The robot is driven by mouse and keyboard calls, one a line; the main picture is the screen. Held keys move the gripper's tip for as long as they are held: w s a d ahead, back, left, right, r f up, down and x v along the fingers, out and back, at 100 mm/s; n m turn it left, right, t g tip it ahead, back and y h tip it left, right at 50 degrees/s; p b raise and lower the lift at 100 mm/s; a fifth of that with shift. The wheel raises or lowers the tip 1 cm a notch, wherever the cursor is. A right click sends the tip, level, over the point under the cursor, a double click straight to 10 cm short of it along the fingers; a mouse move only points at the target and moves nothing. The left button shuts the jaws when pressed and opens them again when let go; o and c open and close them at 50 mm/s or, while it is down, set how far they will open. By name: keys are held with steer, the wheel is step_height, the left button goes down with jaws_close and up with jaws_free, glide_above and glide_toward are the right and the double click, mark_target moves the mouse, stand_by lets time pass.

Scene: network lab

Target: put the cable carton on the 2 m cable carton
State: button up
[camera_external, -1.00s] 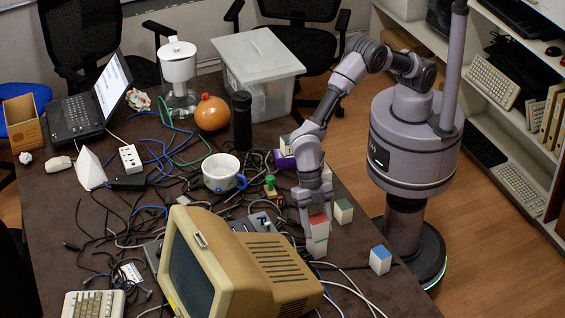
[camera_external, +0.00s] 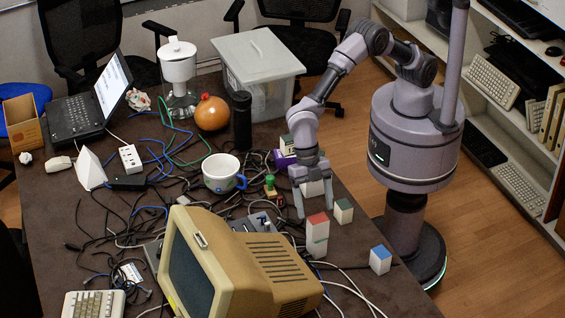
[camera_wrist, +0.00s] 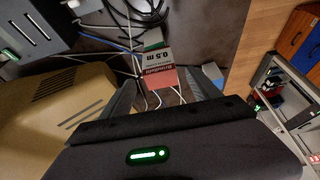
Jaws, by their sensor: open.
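A red-topped cable carton (camera_external: 317,227) stands on a second pale carton (camera_external: 316,249) beside the beige monitor. The two form a small upright stack. In the wrist view the upper carton (camera_wrist: 160,68) shows a red band and a "0.5 m" label. The lower carton's length label cannot be read. My gripper (camera_external: 314,208) is open and empty, just above and behind the stack, its fingers apart and clear of the red-topped carton. In the wrist view the carton appears between and beyond the two fingers.
A green-topped carton (camera_external: 343,211) stands just behind the stack, a blue-topped carton (camera_external: 380,260) to its right near the table edge. The beige monitor (camera_external: 240,270) is close on the left. Loose cables and a white mug (camera_external: 220,173) lie farther left.

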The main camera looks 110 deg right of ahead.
steer(key=s+d+r+m+t, duration=0.1)
steer(key=s+d+r+m, duration=0.2)
steer(key=d+r, duration=0.3)
steer(key=s+d+r+m+t+p, duration=0.1)
steer(key=s+d+r+m, duration=0.3)
steer(key=r, duration=0.5)
steer(key=s+d+r+m+t, duration=0.1)
steer(key=s+d+r+m, duration=0.2)
steer(key=d+r, duration=0.3)
steer(key=s+d+r+m+t+h, duration=0.1)
steer(key=s+d+m, duration=0.3)
steer(key=s, duration=0.5)
steer(key=s+d+r+m+t+h, duration=0.1)
steer(key=s+d+m, duration=0.3)
steer(key=s+m, duration=0.4)
steer(key=shift+s+d+t+h, duration=0.3)
steer(key=shift+s+d+t, duration=0.1)
steer(key=shift+s, duration=0.3)
steer(key=shift+f, duration=0.15)
